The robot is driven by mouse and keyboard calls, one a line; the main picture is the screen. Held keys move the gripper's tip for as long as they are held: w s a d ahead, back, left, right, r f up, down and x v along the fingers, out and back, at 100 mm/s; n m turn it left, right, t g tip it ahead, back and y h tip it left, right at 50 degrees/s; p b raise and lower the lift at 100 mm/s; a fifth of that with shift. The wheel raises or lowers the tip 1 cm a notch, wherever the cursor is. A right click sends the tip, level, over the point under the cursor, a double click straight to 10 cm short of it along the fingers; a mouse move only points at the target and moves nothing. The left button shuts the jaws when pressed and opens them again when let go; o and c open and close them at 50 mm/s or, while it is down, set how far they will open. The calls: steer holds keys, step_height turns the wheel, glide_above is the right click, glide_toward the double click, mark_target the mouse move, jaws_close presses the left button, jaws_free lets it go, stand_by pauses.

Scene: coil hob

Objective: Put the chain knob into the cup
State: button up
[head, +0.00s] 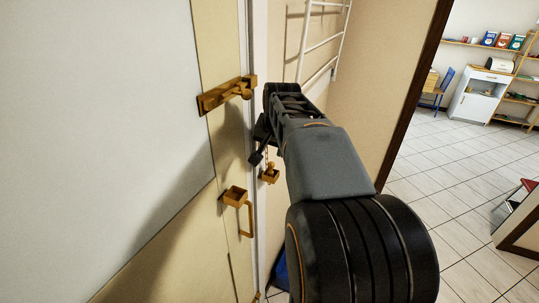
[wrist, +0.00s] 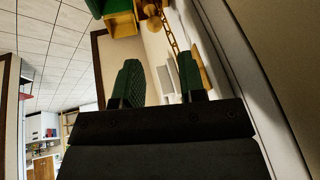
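The chain knob (head: 270,167) is a small brass piece on a short chain, near the door frame below my gripper. In the wrist view the knob (wrist: 152,10) is at the top edge, partly cut off, beyond my fingertips. My gripper (head: 262,148) is above the knob in the head view. In the wrist view its two green-padded fingers (wrist: 160,75) are apart, with nothing held between them. A square, open-topped brass cup (head: 235,195) is on the door, left of the knob. A second small brass block (head: 270,178) is right under the knob; I cannot tell whether they touch.
A brass slide plate (head: 225,94) is on the door above the cup, and a brass handle (head: 250,218) is below it. A white rack (head: 322,40) is on the wall behind my arm. Open tiled floor (head: 455,165) lies to the right.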

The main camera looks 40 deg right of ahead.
mark_target(271, 163)
steer(key=p+x, duration=0.1)
steer(key=x, duration=0.7)
steer(key=shift+d+f, duration=0.1)
steer(key=shift+d, duration=0.05)
steer(key=shift+x, duration=0.75)
steer(key=shift+s, duration=0.15)
